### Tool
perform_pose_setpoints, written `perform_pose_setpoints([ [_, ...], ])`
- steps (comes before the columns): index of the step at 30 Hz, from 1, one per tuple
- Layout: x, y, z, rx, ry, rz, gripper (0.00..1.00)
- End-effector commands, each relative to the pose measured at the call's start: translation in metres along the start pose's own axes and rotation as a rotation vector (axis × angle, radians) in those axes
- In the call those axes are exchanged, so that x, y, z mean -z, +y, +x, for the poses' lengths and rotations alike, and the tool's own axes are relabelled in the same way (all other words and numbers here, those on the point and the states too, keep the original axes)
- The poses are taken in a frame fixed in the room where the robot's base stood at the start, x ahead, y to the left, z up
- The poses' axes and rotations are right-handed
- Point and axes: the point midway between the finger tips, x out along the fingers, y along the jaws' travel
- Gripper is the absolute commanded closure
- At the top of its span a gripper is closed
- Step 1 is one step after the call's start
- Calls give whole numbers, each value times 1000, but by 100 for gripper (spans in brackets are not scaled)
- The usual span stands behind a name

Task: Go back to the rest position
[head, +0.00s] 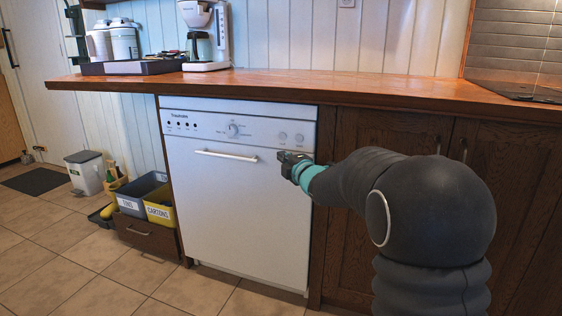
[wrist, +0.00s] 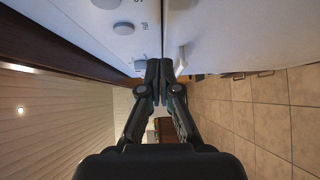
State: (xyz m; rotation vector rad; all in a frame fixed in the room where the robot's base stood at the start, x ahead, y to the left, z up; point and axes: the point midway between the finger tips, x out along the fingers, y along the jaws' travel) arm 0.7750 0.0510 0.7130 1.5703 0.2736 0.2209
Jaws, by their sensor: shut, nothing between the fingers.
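My gripper (head: 287,162) is in front of the white dishwasher (head: 225,200), near the right side of its control panel. In the wrist view my gripper (wrist: 160,66) has its two fingers together with nothing between them. The dishwasher door is closed, and its bar handle (head: 226,155) lies to the left of my gripper in the head view. The utensil tray (head: 130,68) is dark and sits on the wooden counter at the left; its contents are hard to make out.
The wooden counter (head: 330,88) runs above the dishwasher. A coffee maker (head: 206,38) and white canisters (head: 124,40) stand on it. Dark cabinets (head: 385,130) are behind my arm. A pulled-out drawer with bins (head: 160,212) and a small trash bin (head: 85,172) stand left. The floor at front left is clear.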

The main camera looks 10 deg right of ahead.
Motion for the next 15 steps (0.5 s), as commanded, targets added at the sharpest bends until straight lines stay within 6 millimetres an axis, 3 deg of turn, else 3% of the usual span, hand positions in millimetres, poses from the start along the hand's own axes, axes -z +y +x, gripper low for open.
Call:
perform_pose_setpoints([
  [6, 9, 1, -45, -1, 12, -3, 100],
  [15, 8, -1, -77, 0, 12, -1, 100],
])
